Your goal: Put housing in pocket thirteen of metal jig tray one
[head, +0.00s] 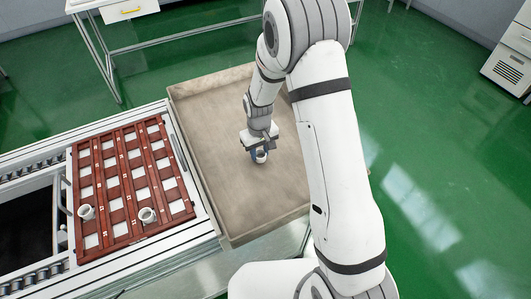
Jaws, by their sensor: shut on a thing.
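My gripper (259,149) is shut on a white cup-like housing (261,158) over the beige bin. I cannot tell whether the housing touches the bin floor. The jig tray (134,240) is a reddish-brown grid with several pale square pockets, on the conveyor to the left of my gripper. Two white housings stand on its near part, one at the near left (87,212) and one near the middle (147,215). The pocket numbers are too small to read.
The shallow beige bin (255,208) has raised rims and looks otherwise empty. The conveyor frame (195,192) lies between it and the jig tray. A dark opening (25,228) and rollers (22,289) are at the left. A white table (215,24) stands behind.

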